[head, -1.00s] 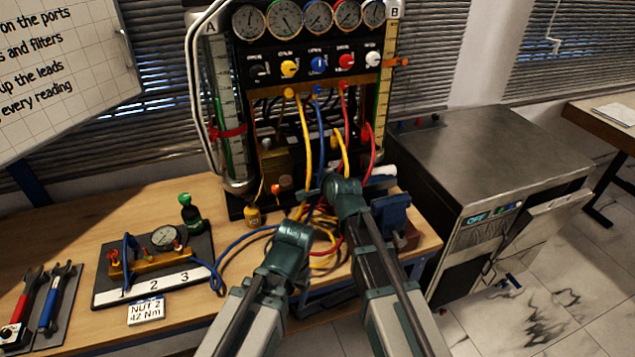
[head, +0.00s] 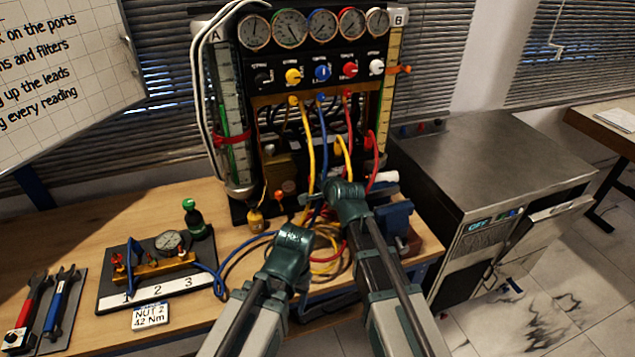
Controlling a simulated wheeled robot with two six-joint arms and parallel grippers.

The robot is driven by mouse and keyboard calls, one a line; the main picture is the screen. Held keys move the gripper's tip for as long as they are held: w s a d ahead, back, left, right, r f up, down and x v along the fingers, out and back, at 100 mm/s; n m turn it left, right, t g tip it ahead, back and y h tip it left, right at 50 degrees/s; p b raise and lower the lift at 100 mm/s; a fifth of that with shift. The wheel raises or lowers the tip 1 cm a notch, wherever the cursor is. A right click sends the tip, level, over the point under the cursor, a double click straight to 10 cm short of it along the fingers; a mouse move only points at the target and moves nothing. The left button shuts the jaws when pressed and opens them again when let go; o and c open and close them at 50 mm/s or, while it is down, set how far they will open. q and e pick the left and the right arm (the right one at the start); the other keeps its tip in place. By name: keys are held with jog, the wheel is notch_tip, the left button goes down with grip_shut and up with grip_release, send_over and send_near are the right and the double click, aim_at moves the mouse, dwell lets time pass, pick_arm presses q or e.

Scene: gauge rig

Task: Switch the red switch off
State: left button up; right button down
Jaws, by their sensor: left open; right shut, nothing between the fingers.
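A small red switch (head: 421,127) appears at the back left edge of the metal cabinet's top, between two other small dark or blue ones. It is too small to read its position. A red knob (head: 350,70) also sits on the black panel of the gauge rig (head: 270,83). My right gripper (head: 344,192) is shut and empty, in front of the rig's hoses, below and left of the red switch. My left gripper (head: 293,243) is open and empty, lower and nearer, over the bench's front. Neither touches a switch. The fingertips are hard to make out.
Coloured hoses (head: 311,150) hang from the rig and coil on the bench (head: 75,245). A blue vise (head: 394,218) stands right of my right gripper. The metal cabinet (head: 490,165) has a clear top. A small gauge block (head: 155,265) and wrenches (head: 55,300) lie left.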

pick_arm(q)
notch_tip(320, 180, up, 8)
jog(key=p, duration=0.7)
jog(key=shift+s+a, duration=0.2)
jog(key=shift+a, duration=0.1)
pick_arm(e)
jog(key=r+v, duration=0.1)
jog(key=v, duration=1.2)
jog(key=shift+w+a+r, duration=0.15)
jog(key=shift+w+a, duration=0.05)
pick_arm(q)
jog(key=shift+f, duration=0.1)
